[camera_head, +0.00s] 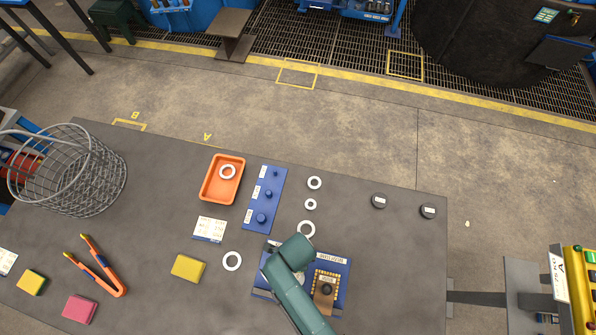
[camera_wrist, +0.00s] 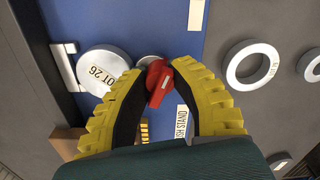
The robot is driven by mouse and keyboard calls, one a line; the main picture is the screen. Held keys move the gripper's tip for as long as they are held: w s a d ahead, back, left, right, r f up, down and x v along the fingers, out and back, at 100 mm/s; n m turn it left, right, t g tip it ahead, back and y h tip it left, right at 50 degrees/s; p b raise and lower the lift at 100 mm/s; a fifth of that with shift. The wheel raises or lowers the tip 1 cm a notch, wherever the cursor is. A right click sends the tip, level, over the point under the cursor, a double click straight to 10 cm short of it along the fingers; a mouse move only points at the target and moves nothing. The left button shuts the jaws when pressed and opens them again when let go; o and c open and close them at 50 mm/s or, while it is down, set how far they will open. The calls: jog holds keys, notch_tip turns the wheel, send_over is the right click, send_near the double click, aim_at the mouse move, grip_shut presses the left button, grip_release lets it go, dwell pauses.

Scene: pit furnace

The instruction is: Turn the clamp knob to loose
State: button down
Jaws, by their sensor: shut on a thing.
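The red clamp knob (camera_wrist: 160,80) shows in the wrist view on the blue stand (camera_wrist: 225,35). The yellow-and-black fingers of my gripper (camera_wrist: 158,78) are shut on it, one on each side. A pale round disc marked "OT 26" (camera_wrist: 104,72) sits just left of the knob, partly behind the left finger. In the head view, my green arm covers the knob and my gripper; the blue stand (camera_head: 343,268) shows around it near the table's front edge. Which way the knob points relative to any loose mark cannot be told.
White rings (camera_head: 306,229) lie beyond the stand, and a blue peg board (camera_head: 252,222) and orange tray (camera_head: 208,196) are left of them. A wooden block with a dark knob (camera_head: 323,300) is on the stand's right.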

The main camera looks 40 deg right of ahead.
jog(key=shift+r+n+p, duration=0.15)
jog(key=shift+n+p, duration=0.15)
jog(key=shift+p, duration=0.05)
jog(key=shift+n+p, duration=0.7)
jog(key=shift+n, duration=0.3)
jog(key=n+p, duration=0.1)
jog(key=n, duration=0.2)
jog(key=shift+n+p, duration=0.3)
jog(key=shift+p, duration=0.05)
jog(key=n+p, duration=0.1)
jog(key=n, duration=0.2)
jog(key=shift+n, duration=0.3)
jog(key=n+p, duration=0.1)
jog(key=n, duration=0.3)
jog(key=shift+n+p, duration=0.3)
jog(key=shift+p, duration=0.05)
jog(key=n+p, duration=0.1)
jog(key=n, duration=0.3)
jog(key=shift+n, duration=0.3)
jog(key=n, duration=0.4)
jog(key=shift+n, duration=0.4)
